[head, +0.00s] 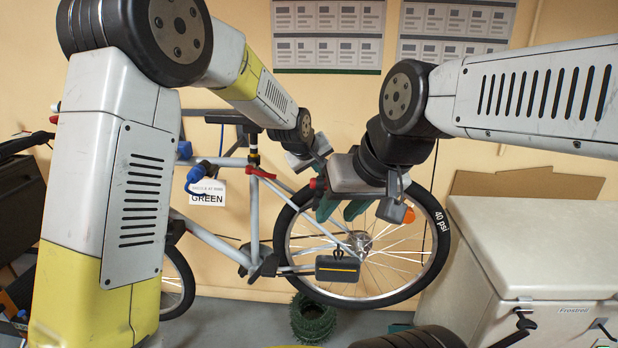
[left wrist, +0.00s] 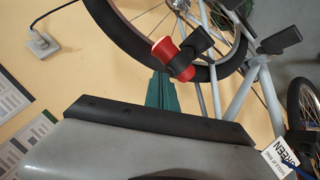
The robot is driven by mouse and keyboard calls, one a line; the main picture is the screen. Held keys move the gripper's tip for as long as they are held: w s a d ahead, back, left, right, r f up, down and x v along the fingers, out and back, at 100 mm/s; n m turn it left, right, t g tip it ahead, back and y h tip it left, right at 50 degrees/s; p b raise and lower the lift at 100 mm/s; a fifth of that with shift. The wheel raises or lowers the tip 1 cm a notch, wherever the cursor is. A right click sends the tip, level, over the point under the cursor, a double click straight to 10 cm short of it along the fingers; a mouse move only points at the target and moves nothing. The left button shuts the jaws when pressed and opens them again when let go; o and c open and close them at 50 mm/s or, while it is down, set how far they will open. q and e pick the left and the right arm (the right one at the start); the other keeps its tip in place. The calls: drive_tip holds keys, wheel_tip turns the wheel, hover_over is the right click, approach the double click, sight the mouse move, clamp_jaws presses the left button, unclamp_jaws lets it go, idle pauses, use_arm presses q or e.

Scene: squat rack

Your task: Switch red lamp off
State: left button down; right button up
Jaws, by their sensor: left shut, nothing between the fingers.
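The red lamp (left wrist: 175,58) shows in the left wrist view as a short red cylinder with a pale end, in a black clamp on the bicycle frame. My left gripper (left wrist: 160,92) is shut and empty, its green fingertips just short of the lamp in that view; I cannot tell if they touch. In the head view a small red part (head: 316,183), likely the lamp, shows beside my left wrist, mostly hidden by my right gripper. My right gripper (head: 340,209) hangs in front of the rear wheel, its dark green fingers apart and empty. The lamp's switch is not discernible.
The bicycle (head: 222,232) stands along the wall, its rear wheel (head: 436,262) behind my right gripper. A white cooler (head: 545,255) stands at the right. A card reading GREEN (head: 207,190) hangs on the bicycle. A wall socket (left wrist: 42,43) shows in the left wrist view.

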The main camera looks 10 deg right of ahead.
idle(0.3)
use_arm(q)
drive_tip(key=shift+r, duration=0.5)
drive_tip(key=shift+r, duration=3)
